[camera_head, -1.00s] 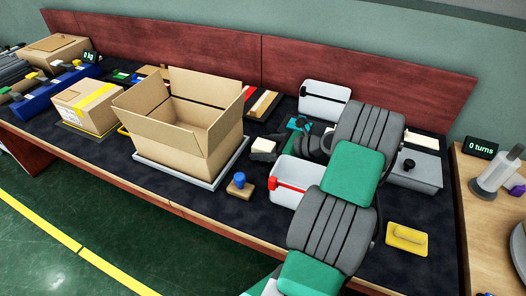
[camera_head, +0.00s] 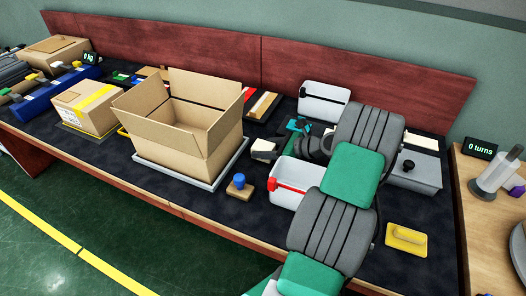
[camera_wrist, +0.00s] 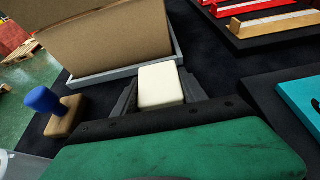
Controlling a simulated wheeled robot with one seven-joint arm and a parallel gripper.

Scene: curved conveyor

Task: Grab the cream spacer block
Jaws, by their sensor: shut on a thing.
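The cream spacer block (camera_wrist: 161,86) is a small pale block held between the dark fingers of my gripper (camera_wrist: 160,92) in the wrist view. In the head view the cream block (camera_head: 264,146) shows just right of the open cardboard box, at the end of my gripper (camera_head: 274,153). My gripper is shut on it. My arm hides part of the gripper in the head view, and I cannot tell how far the block is above the table.
An open cardboard box (camera_head: 200,143) stands on a grey tray at the left. A blue-knobbed stamp (camera_head: 239,187) is in front. A yellow float (camera_head: 406,238) lies at right.

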